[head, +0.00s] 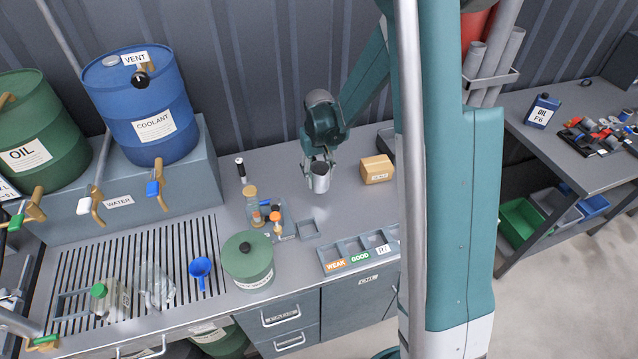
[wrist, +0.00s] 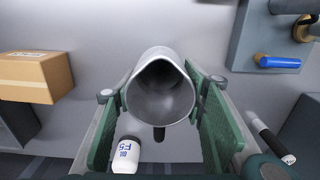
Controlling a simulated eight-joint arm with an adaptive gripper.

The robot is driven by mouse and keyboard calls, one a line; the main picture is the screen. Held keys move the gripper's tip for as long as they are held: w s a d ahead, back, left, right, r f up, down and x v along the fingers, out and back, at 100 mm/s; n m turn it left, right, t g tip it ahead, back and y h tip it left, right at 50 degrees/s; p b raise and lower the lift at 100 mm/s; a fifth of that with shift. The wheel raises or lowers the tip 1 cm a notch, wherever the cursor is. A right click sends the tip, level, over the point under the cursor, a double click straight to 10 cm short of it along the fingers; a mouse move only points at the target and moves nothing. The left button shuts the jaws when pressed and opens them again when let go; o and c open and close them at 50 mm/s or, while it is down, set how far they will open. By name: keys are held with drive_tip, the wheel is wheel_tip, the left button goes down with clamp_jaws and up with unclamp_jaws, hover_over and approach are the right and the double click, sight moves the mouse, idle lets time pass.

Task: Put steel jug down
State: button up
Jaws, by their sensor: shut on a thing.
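The steel jug (head: 320,184) is a small grey metal cup. My gripper (head: 318,162) is shut on it over the grey bench, near the back middle. In the wrist view the jug (wrist: 160,88) sits between the two green finger pads of my gripper (wrist: 160,105), its open mouth facing the camera and its inside looking empty. A dark handle shows at its lower edge. A faint shadow lies on the bench below the jug in the head view; the jug appears held above the surface, though the exact gap is hard to tell.
A cardboard box (head: 377,169) stands right of the jug. A sectioned tray (head: 365,250) marked WEAK and GOOD lies at the front edge. A small square tray (head: 308,228), bottles (head: 276,220) and a green canister (head: 247,262) are to the left. Bare bench surrounds the jug.

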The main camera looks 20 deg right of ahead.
drive_tip(key=shift+f, duration=0.15)
drive_tip(key=shift+f, duration=1.95)
drive_tip(key=shift+f, duration=0.15)
drive_tip(key=o, duration=1)
wheel_tip(320, 180, up, 12)
drive_tip(key=shift+r, duration=0.2)
